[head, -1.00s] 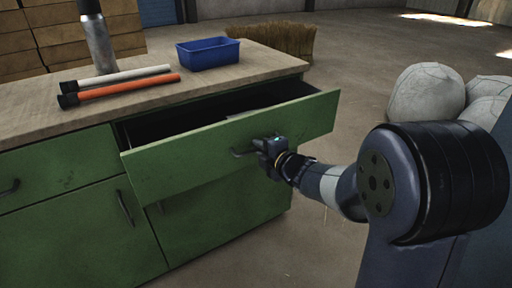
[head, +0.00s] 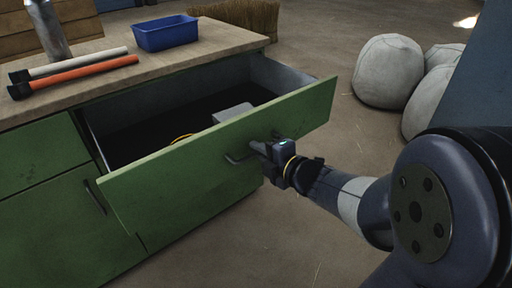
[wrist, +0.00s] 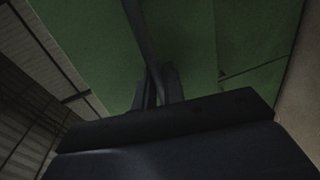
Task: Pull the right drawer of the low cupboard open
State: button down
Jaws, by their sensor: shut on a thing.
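The right drawer (head: 215,152) of the low green cupboard (head: 60,215) stands well out from the body, and its dark inside shows. A grey box-like thing and part of a yellow ring lie in it. My gripper (head: 264,150) is shut on the drawer's dark bar handle (head: 238,157), at the handle's right part. In the wrist view the handle (wrist: 139,32) runs down between my two fingers (wrist: 160,88), in front of the green drawer front (wrist: 215,50).
On the worktop (head: 100,83) are a blue bin (head: 165,34), an orange-handled tool (head: 85,75), a white-handled tool (head: 80,62) and a metal cylinder (head: 48,30). Pale sacks (head: 388,72) stand at the right. Floor between sacks and cupboard is clear.

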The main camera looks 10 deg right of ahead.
jog(key=c, duration=1.6)
grip_release()
jog(key=shift+c, duration=0.2)
jog(key=p+v, duration=0.3)
jog(key=v, duration=0.8)
jog(key=shift+w, duration=0.1)
jog(key=shift+b+x, duration=1.5)
jog(key=shift+x, duration=3.95)
